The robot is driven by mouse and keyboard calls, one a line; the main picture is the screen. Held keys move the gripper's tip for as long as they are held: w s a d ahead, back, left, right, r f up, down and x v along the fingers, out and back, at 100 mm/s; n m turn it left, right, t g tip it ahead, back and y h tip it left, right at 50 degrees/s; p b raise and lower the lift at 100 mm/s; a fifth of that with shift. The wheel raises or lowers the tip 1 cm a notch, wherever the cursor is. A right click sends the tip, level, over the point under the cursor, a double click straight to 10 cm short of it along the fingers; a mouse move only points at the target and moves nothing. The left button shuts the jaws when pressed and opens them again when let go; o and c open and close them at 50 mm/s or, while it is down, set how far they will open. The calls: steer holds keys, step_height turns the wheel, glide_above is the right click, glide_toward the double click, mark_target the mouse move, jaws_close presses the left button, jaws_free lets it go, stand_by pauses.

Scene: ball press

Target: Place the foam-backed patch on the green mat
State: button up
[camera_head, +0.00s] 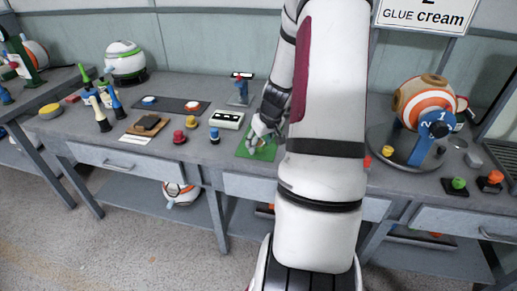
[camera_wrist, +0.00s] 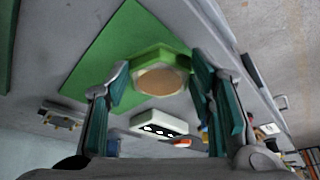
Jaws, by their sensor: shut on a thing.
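The green mat (camera_head: 266,155) lies on the workbench in the middle of the head view, partly hidden by my arm. It fills the upper part of the wrist view (camera_wrist: 108,48). The patch (camera_wrist: 161,82) shows in the wrist view as a green six-sided piece with a round tan face towards the camera. My gripper (camera_wrist: 160,76) is shut on the patch, one finger at each side. In the head view my gripper (camera_head: 261,138) is over the mat. Whether the patch touches the mat is unclear.
Red (camera_head: 179,137), yellow (camera_head: 191,122) and blue (camera_head: 214,135) buttons stand further left. An orange-striped ball (camera_head: 424,100) rests on a stand at the right.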

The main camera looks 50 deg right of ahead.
mark_target(260, 145)
steer(key=shift+w+d, duration=0.15)
steer(key=shift+w, duration=0.3)
steer(key=shift+f, duration=1.8)
steer(key=shift+f, duration=0.1)
steer(key=o, duration=0.9)
steer(key=shift+o, duration=0.2)
